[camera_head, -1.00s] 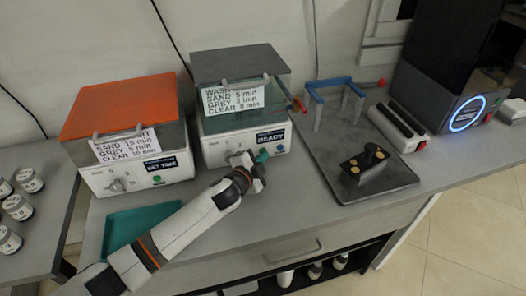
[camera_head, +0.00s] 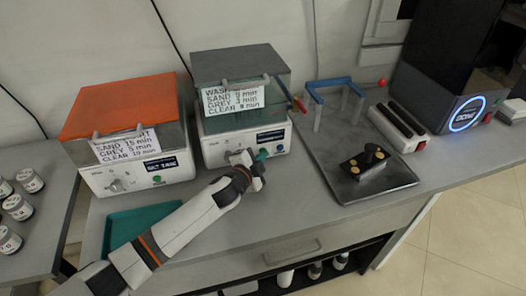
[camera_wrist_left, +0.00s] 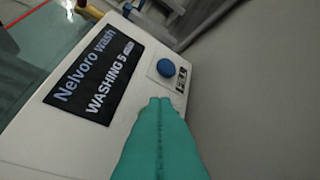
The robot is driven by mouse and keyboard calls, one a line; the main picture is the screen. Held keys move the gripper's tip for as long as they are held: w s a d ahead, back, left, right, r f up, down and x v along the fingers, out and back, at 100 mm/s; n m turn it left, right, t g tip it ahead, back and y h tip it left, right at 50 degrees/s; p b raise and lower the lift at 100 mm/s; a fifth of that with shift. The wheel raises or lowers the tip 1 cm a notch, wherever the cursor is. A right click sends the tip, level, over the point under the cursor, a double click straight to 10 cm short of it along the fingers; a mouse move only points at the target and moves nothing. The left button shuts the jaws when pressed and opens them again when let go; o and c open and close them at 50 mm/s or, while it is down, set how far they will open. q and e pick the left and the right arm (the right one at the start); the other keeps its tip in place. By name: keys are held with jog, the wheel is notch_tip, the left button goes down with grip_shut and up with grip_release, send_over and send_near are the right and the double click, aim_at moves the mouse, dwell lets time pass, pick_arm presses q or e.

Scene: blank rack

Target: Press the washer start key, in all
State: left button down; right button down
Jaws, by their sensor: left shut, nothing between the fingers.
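The washer (camera_head: 215,151) is a white-fronted box with a grey lid and a paper time chart, at the back centre in the head view. In the left wrist view its dark display (camera_wrist_left: 93,78) reads "Nelvoro wash" and "WASHING 5", with the end cut off. A round blue key (camera_wrist_left: 166,68) sits beside the display. My left gripper (camera_head: 262,155) is in front of the washer panel. Its teal fingers (camera_wrist_left: 160,102) are shut and empty, with the tips just short of the key and apart from it in the picture. My right gripper is not in view.
An orange-lidded machine (camera_head: 135,178) stands left of the washer. A teal tray (camera_head: 120,222) lies in front of it. To the right are a dark tray (camera_head: 350,194) with a black part, a blue-topped stand (camera_head: 330,82) and a black machine with a glowing ring (camera_head: 467,114).

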pick_arm(q)
jog(key=shift+s+d+p, duration=0.2)
jog(key=shift+s+p, duration=0.1)
jog(key=shift+s, duration=0.4)
jog(key=shift+s+d, duration=0.2)
jog(key=shift+s, duration=0.3)
jog(key=shift+s+d+p, duration=0.3)
jog(key=shift+s+p, duration=0.1)
jog(key=shift+s, duration=0.55)
jog(key=shift+s+d+p, duration=0.3)
jog(key=shift+s+p, duration=0.05)
jog(key=shift+s, duration=0.6)
